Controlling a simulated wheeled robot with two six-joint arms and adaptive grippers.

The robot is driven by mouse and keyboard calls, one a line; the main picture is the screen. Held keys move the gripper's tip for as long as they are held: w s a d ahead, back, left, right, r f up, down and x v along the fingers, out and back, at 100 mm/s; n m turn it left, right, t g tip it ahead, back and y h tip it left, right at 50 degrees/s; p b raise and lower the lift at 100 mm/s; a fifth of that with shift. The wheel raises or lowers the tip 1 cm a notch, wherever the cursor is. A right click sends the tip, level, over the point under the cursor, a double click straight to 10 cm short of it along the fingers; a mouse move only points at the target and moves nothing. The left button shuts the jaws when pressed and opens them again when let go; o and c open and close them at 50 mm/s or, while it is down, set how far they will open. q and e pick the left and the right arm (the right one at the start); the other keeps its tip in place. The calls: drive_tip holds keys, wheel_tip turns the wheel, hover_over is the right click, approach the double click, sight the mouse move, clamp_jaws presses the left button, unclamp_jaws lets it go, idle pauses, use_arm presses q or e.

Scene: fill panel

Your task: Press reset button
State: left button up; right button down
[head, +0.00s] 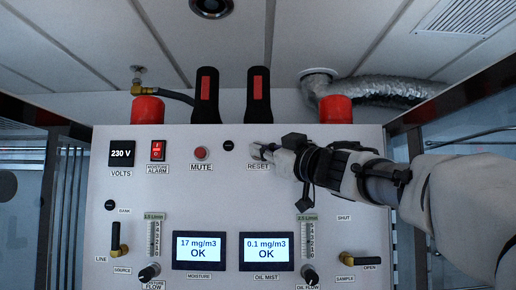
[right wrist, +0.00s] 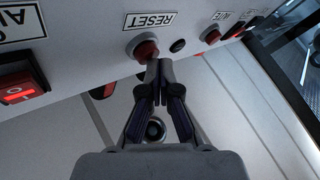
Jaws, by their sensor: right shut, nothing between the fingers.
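The panel (head: 225,220) faces me. Its RESET label (head: 258,167) shows in the head view, but my right gripper (head: 262,152) covers the button there. In the right wrist view the red reset button (right wrist: 145,49) sits beside the upside-down RESET label (right wrist: 151,20). The shut, empty fingertips of my right gripper (right wrist: 160,66) lie at the button's lower right edge in that view and overlap it slightly. I cannot tell whether they touch it. My left gripper is not in view.
The red MUTE button (head: 200,153) and a small black round fitting (head: 228,145) are left of my gripper. A lit red rocker switch (right wrist: 18,90) is nearby in the right wrist view. Two black handles (head: 207,95) stand above the panel.

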drive_tip(key=shift+s, duration=0.65)
drive_tip(key=s+b, duration=0.4)
drive_tip(key=b, duration=0.1)
drive_tip(key=shift+s, duration=0.35)
drive_tip(key=shift+s, duration=0.15)
drive_tip(key=shift+f, duration=0.1)
idle(0.3)
